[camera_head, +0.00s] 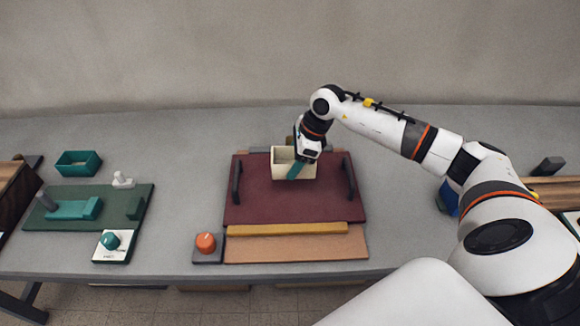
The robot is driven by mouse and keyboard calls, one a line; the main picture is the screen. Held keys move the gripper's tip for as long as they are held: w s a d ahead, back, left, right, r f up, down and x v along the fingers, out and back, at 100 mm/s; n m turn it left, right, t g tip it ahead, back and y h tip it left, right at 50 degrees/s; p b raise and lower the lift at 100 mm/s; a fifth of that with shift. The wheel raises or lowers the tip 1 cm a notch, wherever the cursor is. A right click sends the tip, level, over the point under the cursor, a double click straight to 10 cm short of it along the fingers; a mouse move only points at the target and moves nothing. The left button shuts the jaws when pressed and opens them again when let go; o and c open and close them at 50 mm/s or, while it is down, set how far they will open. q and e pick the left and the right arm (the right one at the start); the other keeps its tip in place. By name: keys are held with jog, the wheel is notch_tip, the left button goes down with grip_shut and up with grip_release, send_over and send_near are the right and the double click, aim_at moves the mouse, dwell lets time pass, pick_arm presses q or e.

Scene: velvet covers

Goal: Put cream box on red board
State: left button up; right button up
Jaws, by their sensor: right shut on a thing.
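The cream box (281,157) is a small open-topped box over the back half of the red board (285,206). My right gripper (297,165) reaches down from above and is shut on the box at its right side. Part of the box's right wall is hidden behind the gripper. I cannot tell whether the box touches the board or hangs just above it. The red board is flat, with a dark handle on its left and right sides. My left gripper is not in view.
A yellow bar (287,229) lies along the board's front, over a tan sheet (296,250). An orange knob (206,242) stands front left. A green board (85,221) with blocks and a green open box (78,163) are at left.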

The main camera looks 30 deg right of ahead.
aim_at(288, 185)
notch_tip(288, 185, down, 6)
jog(key=shift+r+p, duration=0.1)
jog(key=shift+p, duration=0.25)
jog(key=shift+f, duration=0.3)
jog(key=o, duration=1)
jog(key=shift+r, duration=0.1)
